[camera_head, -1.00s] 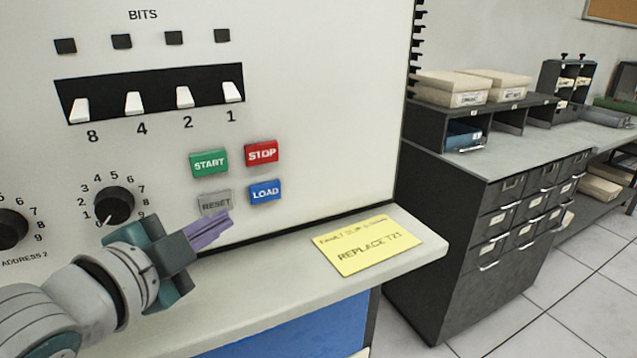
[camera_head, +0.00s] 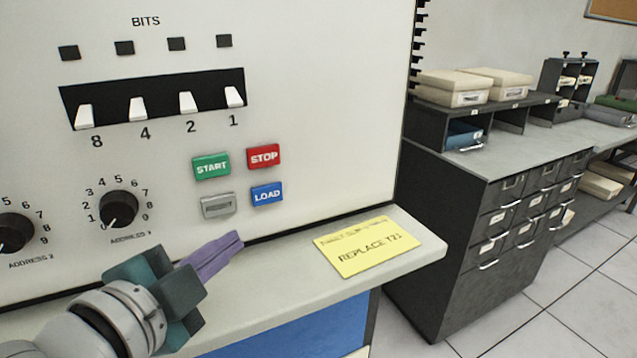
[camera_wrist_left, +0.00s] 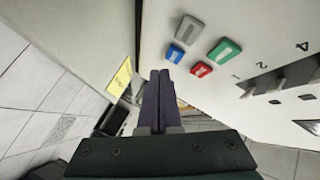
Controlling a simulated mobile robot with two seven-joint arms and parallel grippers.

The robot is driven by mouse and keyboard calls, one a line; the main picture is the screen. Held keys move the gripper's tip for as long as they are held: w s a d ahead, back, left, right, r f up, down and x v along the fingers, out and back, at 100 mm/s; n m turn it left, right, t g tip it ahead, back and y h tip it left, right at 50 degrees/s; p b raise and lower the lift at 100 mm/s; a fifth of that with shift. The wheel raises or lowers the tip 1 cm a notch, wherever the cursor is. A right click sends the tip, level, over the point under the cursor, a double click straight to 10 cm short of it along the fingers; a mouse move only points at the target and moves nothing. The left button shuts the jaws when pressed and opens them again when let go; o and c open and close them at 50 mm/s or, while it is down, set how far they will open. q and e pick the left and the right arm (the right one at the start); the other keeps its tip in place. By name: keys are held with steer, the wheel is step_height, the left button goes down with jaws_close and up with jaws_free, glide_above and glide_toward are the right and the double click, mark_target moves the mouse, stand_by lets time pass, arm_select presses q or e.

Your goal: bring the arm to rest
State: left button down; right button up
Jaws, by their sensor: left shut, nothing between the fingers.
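My left gripper (camera_head: 238,238) is shut and empty, its purple fingers together. In the head view it is over the console's ledge (camera_head: 290,270), below the grey RESET button (camera_head: 218,206). It appears apart from the buttons. In the left wrist view the closed fingers (camera_wrist_left: 158,78) point ahead, with the buttons to their right. My right gripper is not in view.
The console panel has a green START (camera_head: 211,166), a red STOP (camera_head: 264,156) and a blue LOAD button (camera_head: 267,194), dials (camera_head: 119,209) and bit switches (camera_head: 186,102). A yellow note (camera_head: 367,253) lies on the ledge. A drawer cabinet (camera_head: 480,230) stands at right, beyond open floor.

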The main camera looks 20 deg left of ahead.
arm_select(q)
steer(key=s+d+n+g+h+p, duration=0.1)
steer(key=s+d+n+g, duration=0.25)
steer(key=s+g, duration=0.4)
steer(key=s+d+n+g+h+p, duration=0.15)
steer(key=s+n+g, duration=0.3)
steer(key=s, duration=0.65)
step_height(320, 180, up, 33)
steer(key=p, duration=3.3)
steer(key=shift+d+n+y+p, duration=0.2)
steer(key=shift+n+y+p, duration=0.1)
steer(key=shift+y+p, duration=0.15)
steer(key=shift+f, duration=0.1)
